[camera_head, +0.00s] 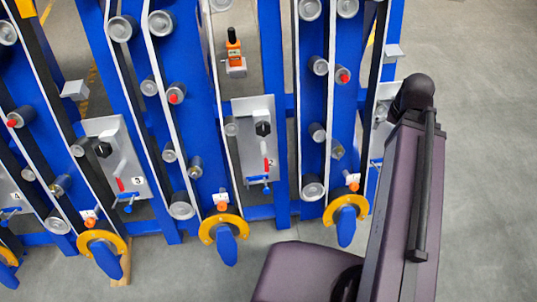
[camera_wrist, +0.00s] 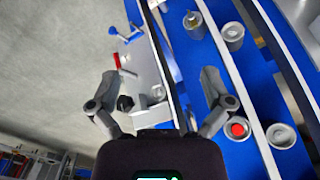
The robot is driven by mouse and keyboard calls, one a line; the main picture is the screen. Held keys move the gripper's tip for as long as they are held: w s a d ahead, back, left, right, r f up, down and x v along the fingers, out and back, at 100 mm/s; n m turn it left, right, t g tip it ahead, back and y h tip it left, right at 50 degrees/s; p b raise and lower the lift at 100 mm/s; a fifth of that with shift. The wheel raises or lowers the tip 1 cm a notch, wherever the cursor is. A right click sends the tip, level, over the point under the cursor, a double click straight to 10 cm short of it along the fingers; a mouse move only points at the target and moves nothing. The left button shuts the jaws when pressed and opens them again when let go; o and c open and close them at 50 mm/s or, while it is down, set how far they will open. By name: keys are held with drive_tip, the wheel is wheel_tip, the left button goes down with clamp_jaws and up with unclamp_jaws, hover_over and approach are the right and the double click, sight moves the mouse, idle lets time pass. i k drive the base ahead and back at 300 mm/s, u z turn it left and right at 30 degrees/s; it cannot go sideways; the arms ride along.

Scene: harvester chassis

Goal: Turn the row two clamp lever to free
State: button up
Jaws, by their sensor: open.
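I cannot tell the lever's exact setting. My gripper (camera_wrist: 158,92) is open and empty in the wrist view, its fingers apart over a grey panel (camera_wrist: 146,70). That panel has a red-tipped lever (camera_wrist: 118,61), a blue handle (camera_wrist: 126,35) and a black knob (camera_wrist: 125,103). Its number is unreadable.
Blue uprights with belts and grey rollers (camera_head: 311,188) surround the panels. Yellow rings with blue paddles (camera_head: 226,247) stand along the bottom. An orange-and-black device (camera_head: 235,52) sits above the middle panel. My arm covers part of the rightmost panel (camera_head: 383,105). Open floor (camera_head: 475,150) lies right.

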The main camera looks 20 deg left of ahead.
sight(266, 163)
drive_tip(key=u, duration=0.3)
drive_tip(key=k, duration=0.9)
drive_tip(key=z, duration=0.4)
